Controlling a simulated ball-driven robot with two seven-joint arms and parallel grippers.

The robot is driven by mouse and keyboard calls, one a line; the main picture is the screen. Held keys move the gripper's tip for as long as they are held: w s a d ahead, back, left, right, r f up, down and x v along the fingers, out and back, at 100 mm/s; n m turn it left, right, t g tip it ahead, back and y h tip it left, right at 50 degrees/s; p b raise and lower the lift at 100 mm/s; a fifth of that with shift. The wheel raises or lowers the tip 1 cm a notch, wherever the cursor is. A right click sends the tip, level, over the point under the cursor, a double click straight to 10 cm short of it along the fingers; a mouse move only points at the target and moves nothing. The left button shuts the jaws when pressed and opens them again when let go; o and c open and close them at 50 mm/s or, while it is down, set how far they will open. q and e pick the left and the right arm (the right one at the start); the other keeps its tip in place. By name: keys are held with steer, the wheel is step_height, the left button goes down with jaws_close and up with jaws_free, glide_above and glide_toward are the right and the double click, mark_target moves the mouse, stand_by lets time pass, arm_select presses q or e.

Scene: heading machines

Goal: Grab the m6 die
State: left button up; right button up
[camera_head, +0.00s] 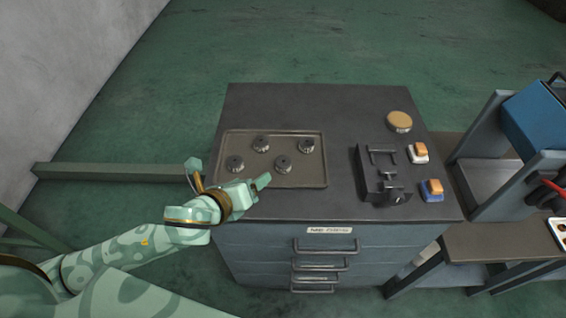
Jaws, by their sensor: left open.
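Several small, dark, round metal dies stand in a shallow brown tray (312,179) on top of a grey cabinet. They are a back left die (262,144), a back right die (306,146), a front left die (235,164) and a front right die (283,164). I cannot read any size on them, so I cannot tell which is the m6 die. My pale green left gripper (259,187) is open and empty at the tray's front edge, just below and left of the front right die. My right gripper is out of view.
Right of the tray, a dark vise-like fixture (366,183), a tan round knob (399,122) and two orange-topped blocks, one white-based (418,153), one blue-based (432,190), stand on the cabinet top (345,105). Handled drawers line its front below a label (330,230).

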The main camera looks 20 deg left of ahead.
arm_select(q)
steer(key=m+h, duration=0.1)
steer(key=m, duration=0.3)
steer(key=m+b, duration=0.3)
steer(key=m, duration=0.1)
glide_toward(284, 161)
steer(key=shift+h, duration=0.4)
steer(key=x, duration=0.4)
steer(key=shift+w+a, duration=0.2)
steer(key=shift+w, duration=0.3)
steer(key=x, duration=0.2)
steer(key=b+x, duration=0.1)
steer(key=x, duration=0.2)
steer(key=shift+f+b, duration=0.3)
steer(key=shift+f, duration=0.15)
steer(key=shift+s+r, duration=0.1)
steer(key=shift+s, duration=0.05)
steer(key=c, duration=1.3)
steer(key=shift+r, duration=0.1)
